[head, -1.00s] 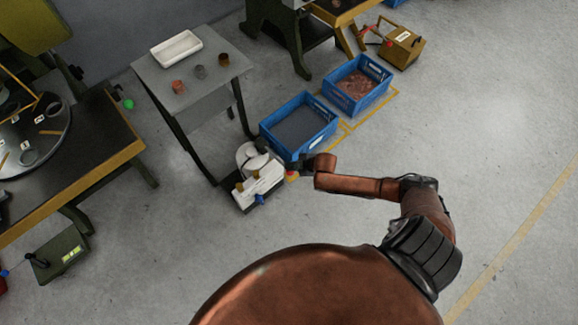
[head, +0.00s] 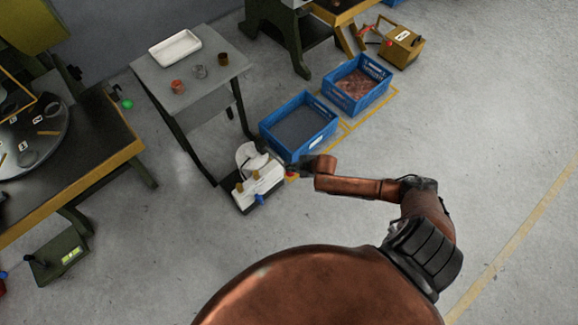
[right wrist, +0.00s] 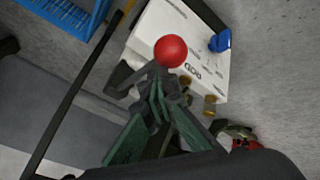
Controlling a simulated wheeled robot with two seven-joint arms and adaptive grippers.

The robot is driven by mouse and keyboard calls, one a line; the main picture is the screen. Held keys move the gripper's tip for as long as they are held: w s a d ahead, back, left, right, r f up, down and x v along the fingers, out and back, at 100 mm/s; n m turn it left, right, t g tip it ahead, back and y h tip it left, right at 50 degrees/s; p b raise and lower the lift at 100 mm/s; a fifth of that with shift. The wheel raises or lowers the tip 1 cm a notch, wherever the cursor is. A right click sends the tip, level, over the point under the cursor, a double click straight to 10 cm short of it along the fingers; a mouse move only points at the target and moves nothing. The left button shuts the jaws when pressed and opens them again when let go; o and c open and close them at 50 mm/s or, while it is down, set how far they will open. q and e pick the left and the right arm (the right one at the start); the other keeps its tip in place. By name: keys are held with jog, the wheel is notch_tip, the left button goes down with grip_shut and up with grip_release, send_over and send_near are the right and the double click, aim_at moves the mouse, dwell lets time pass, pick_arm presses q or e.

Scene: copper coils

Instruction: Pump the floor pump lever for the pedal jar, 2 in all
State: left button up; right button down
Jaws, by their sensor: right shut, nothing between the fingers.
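The floor unit is a white box (head: 266,181) on a dark base, on the floor beside the small grey table. In the right wrist view its white top (right wrist: 150,28) carries a red ball knob (right wrist: 171,51), a blue knob (right wrist: 220,41) and brass fittings. My right gripper (head: 296,167) is at the unit's right side. In the right wrist view the gripper (right wrist: 160,80) is shut and empty, its fingertips just below the red ball; I cannot tell if they touch it. The fingers hide part of the unit. My left gripper is not in view. I cannot identify the pedal jar for certain.
A grey side table (head: 190,97) holds a white tray (head: 175,48) and three small cups. Two blue crates (head: 299,146) stand on the floor behind the unit, close to my gripper. A workbench (head: 105,165) is at left. Floor at right is clear.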

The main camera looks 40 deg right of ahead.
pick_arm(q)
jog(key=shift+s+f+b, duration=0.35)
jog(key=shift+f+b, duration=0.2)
pick_arm(e)
jog(key=shift+s+f, duration=0.2)
jog(key=shift+f, duration=0.45)
jog(key=shift+s+f, duration=0.2)
jog(key=shift+f, duration=0.45)
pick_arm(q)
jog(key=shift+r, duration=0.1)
pick_arm(e)
jog(key=shift+r, duration=0.15)
dwell(0.5)
